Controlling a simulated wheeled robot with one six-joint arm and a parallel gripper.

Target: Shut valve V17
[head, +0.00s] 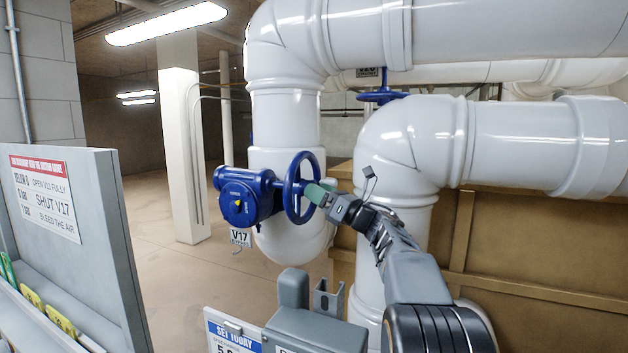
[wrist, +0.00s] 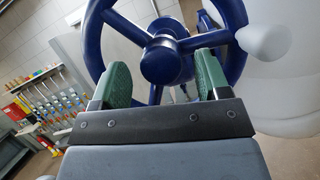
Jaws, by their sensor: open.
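Valve V17 (head: 245,197) is a blue valve on a white vertical pipe, with a yellow-marked indicator on its body. Its tag (head: 240,237) hangs below and reads V17. Its blue spoked handwheel (head: 289,190) faces right, towards my gripper (head: 318,190). In the wrist view the handwheel (wrist: 187,43) fills the top, with its round hub between my fingers. My gripper (wrist: 161,66) is open, its green pads on either side of the hub. The pads overlap the wheel in the picture; I cannot tell whether they touch it.
A second blue handwheel (head: 382,97) sits higher among the white pipes (head: 520,140). An instruction board (head: 45,198) at left includes "SHUT V17". A grey box (head: 310,328) and a "SET TODAY" sign (head: 232,333) stand low in front. Open floor (head: 160,270) lies left of the valve.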

